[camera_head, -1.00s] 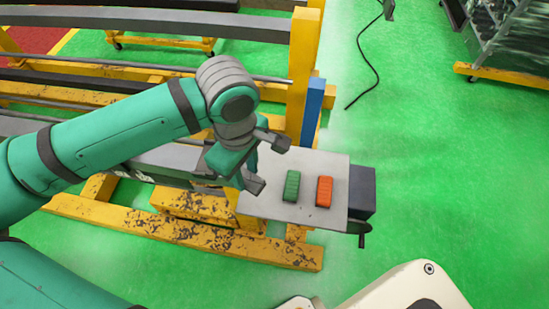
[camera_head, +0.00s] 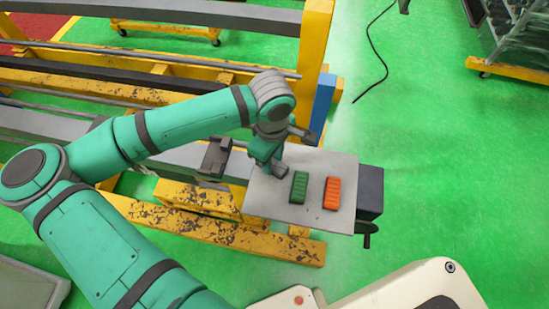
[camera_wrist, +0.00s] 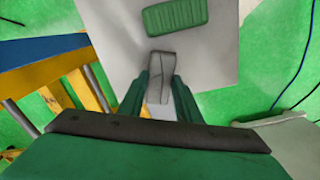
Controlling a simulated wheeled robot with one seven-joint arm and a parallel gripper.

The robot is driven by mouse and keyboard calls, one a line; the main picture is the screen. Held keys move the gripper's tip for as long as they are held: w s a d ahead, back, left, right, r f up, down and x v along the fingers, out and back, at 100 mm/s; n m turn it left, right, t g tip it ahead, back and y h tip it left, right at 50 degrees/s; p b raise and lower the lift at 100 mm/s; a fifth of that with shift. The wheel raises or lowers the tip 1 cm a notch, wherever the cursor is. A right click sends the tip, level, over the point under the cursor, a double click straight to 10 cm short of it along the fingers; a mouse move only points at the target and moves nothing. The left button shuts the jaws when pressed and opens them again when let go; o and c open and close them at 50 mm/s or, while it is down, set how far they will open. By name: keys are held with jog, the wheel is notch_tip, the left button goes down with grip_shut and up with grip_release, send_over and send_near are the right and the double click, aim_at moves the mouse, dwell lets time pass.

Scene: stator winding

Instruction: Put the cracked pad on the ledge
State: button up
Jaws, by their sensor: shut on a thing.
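My gripper (camera_wrist: 160,85) is shut on a small grey pad (camera_wrist: 160,70), which has a dark line across its face like a crack. In the head view, the gripper (camera_head: 276,160) and the grey pad (camera_head: 280,170) are over the left part of a light grey plate, the ledge (camera_head: 325,215). I cannot tell whether the pad touches the plate. A green ribbed pad (camera_head: 299,187) lies on the plate just right of the held pad. It also shows beyond the fingertips in the wrist view (camera_wrist: 175,16). An orange ribbed pad (camera_head: 332,193) lies right of the green one.
A yellow upright post (camera_head: 313,50) and a blue block (camera_head: 324,98) stand just behind the plate. A dark block with a crank (camera_head: 368,195) is at its right end. Yellow rack beams (camera_head: 220,230) run to the left. Green floor (camera_head: 430,150) is clear at right.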

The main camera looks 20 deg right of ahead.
jog(key=shift+d+f, duration=0.15)
jog(key=shift+f, duration=0.2)
jog(key=shift+s+d, duration=0.1)
jog(key=shift+s, duration=0.1)
jog(key=shift+a+f, duration=0.15)
jog(key=shift+a, duration=0.15)
jog(key=o, duration=1.1)
jog(key=shift+c, duration=0.2)
jog(key=shift+d, duration=0.1)
